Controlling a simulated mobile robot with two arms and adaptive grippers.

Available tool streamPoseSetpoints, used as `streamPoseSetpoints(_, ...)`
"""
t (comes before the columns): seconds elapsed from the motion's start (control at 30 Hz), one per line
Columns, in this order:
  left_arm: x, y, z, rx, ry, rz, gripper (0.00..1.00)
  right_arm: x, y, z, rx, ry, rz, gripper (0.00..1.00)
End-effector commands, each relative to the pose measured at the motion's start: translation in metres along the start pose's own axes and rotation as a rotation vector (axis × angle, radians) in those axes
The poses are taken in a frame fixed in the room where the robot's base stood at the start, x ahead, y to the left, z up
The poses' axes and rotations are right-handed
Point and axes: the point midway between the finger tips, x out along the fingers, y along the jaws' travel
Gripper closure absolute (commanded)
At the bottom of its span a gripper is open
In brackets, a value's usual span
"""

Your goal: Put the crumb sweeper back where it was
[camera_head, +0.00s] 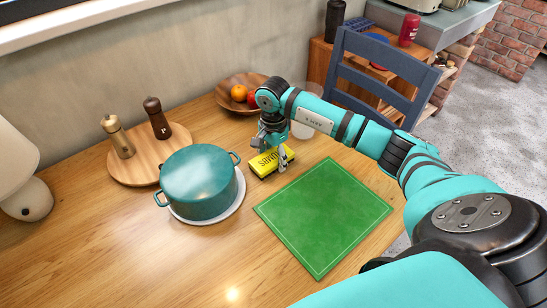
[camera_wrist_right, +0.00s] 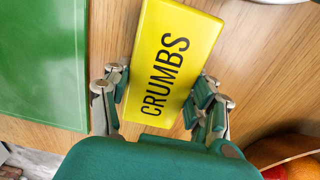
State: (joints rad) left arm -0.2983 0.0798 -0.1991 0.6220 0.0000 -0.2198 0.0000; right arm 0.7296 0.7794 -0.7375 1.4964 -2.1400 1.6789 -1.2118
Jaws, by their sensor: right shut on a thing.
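The crumb sweeper is a yellow block marked "CRUMBS" (camera_head: 268,163). In the head view it is at the wooden table between the teal pot and the green mat. My right gripper (camera_head: 275,155) is over it, shut on it. In the right wrist view the yellow sweeper (camera_wrist_right: 172,62) sits between the two fingers of the gripper (camera_wrist_right: 162,100), which press its long sides. Whether its underside touches the table is hard to tell. My left gripper is not in view.
A teal pot (camera_head: 198,180) stands on a white round plate left of the sweeper. A green mat (camera_head: 325,215) lies to the right. Behind are a fruit bowl (camera_head: 228,100) and a clear container (camera_head: 305,125). Two mills stand on a round board (camera_head: 128,170). The front left table is clear.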

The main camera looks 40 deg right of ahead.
Motion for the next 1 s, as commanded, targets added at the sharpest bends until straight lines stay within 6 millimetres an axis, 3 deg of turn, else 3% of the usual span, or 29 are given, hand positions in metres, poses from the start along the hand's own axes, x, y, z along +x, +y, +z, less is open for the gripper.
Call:
streamPoseSetpoints(0.07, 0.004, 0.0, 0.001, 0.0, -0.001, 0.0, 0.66, 0.004, 0.0, 0.0, 0.0, 0.001, 0.0, 0.77)
streamPoseSetpoints(0.1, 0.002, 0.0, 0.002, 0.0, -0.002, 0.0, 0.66, 0.003, 0.0, 0.0, 0.0, 0.0, 0.0, 0.37)
streamPoseSetpoints(0.23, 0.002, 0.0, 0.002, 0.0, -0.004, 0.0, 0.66, 0.002, 0.0, 0.0, 0.0, 0.0, 0.0, 0.2)
streamPoseSetpoints(0.5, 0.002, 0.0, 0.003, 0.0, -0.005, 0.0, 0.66, 0.002, 0.0, 0.0, 0.0, 0.0, 0.0, 0.18)
streamPoseSetpoints(0.67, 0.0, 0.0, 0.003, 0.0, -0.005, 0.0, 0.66, -0.009, -0.001, 0.0, 0.0, 0.0, -0.004, 0.18)
streamPoseSetpoints(1.0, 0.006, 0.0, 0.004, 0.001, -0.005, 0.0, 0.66, -0.079, -0.001, 0.0, 0.0, 0.001, -0.006, 0.18)
